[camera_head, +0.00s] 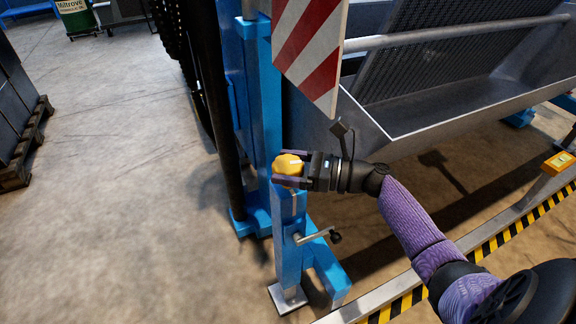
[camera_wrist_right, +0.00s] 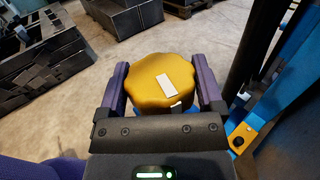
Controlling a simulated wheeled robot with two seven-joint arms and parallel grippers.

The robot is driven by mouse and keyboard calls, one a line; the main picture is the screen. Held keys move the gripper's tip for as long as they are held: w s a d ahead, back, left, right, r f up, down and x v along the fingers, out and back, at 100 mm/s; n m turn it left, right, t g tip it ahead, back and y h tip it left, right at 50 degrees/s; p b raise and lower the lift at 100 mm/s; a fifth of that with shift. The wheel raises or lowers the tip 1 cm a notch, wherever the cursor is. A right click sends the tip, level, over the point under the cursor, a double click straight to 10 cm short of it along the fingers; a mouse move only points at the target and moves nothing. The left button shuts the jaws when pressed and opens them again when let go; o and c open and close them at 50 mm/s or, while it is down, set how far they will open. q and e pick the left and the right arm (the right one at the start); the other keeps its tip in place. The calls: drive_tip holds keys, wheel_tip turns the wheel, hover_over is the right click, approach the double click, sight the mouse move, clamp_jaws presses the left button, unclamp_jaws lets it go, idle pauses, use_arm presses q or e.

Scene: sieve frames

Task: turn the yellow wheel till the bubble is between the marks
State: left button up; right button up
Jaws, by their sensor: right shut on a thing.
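The yellow wheel (camera_head: 287,165) sits on top of a blue post. It is a scalloped knob with a white mark (camera_wrist_right: 171,83) on its top, seen in the right wrist view. My right gripper (camera_head: 285,171) is shut on the wheel, with one purple finger on each side of it. A small yellow block (camera_head: 558,162) on a grey post at the far right may be the level. Its bubble and marks are too small to make out. My left gripper is not in view.
A red-and-white striped board (camera_head: 311,50) hangs above the wheel. A grey metal trough (camera_head: 450,105) lies behind my right arm. A crank handle (camera_head: 318,236) sticks out of the blue post below. A black-and-yellow striped rail (camera_head: 490,245) runs along the right.

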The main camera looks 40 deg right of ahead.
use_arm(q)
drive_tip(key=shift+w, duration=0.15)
use_arm(e)
drive_tip(key=o, duration=1)
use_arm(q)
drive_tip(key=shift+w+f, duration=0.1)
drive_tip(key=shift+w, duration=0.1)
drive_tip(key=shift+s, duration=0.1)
